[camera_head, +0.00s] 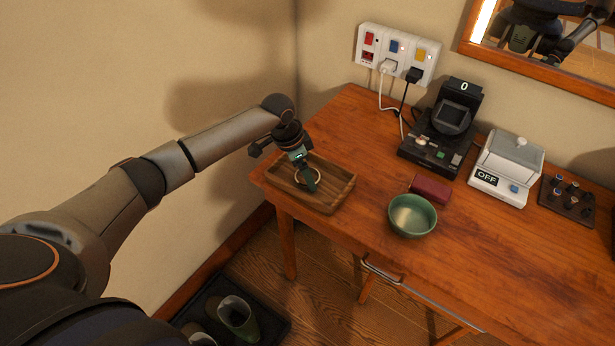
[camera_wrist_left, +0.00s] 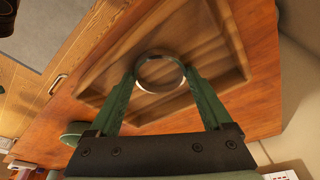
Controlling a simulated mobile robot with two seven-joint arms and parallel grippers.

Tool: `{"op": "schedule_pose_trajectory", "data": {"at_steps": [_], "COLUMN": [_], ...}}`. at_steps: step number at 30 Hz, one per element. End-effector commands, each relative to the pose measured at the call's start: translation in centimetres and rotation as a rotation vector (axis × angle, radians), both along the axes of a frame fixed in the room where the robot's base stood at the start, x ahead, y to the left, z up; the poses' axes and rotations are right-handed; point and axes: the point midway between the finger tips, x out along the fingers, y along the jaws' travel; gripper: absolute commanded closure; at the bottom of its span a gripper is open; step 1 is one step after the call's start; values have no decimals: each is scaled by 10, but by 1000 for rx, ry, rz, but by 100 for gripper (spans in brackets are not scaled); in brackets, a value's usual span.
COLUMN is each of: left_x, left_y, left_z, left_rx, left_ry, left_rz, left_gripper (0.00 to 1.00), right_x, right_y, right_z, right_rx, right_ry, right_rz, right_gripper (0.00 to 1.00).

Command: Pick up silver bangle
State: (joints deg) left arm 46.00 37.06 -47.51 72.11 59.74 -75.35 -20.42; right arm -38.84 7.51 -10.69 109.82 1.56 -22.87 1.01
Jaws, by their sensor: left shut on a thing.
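The silver bangle is a thin shiny ring, seen in the head view (camera_head: 296,180) over the wooden tray (camera_head: 338,194) and in the left wrist view (camera_wrist_left: 160,91). My left gripper (camera_head: 308,183) reaches down over the tray at the table's left end. In the left wrist view its two green fingers (camera_wrist_left: 160,73) press on opposite sides of the bangle's outside, so it is shut on it. I cannot tell whether the bangle touches the tray's bottom. My right gripper is not in view.
On the wooden table (camera_head: 470,265), a green bowl (camera_head: 413,216) and a dark red box (camera_head: 430,189) stand right of the tray. A black device (camera_head: 430,150), a grey-white scale (camera_head: 507,170) and a dark rack (camera_head: 567,200) stand farther back. A wall is close at left.

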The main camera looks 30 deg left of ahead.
Motion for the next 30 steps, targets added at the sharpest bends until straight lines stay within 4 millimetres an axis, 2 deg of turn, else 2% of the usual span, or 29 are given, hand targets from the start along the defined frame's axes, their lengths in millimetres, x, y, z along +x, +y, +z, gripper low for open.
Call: {"op": "schedule_pose_trajectory", "data": {"at_steps": [1,6,17,23,30], "left_x": [0,0,1,1,-22], "left_y": [0,0,0,0,-13], "left_z": [0,1,7,32,65], "left_rx": [0,0,-1,-1,-1], "left_ry": [0,-1,-2,-5,-4], "left_rz": [0,0,0,1,-3], "left_gripper": [54,71,71,71,71], "right_x": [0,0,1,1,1], "right_y": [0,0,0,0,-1], "right_z": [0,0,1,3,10], "right_rx": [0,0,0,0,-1], "right_ry": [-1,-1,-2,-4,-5], "right_rz": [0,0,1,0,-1], "right_gripper": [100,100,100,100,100]}}
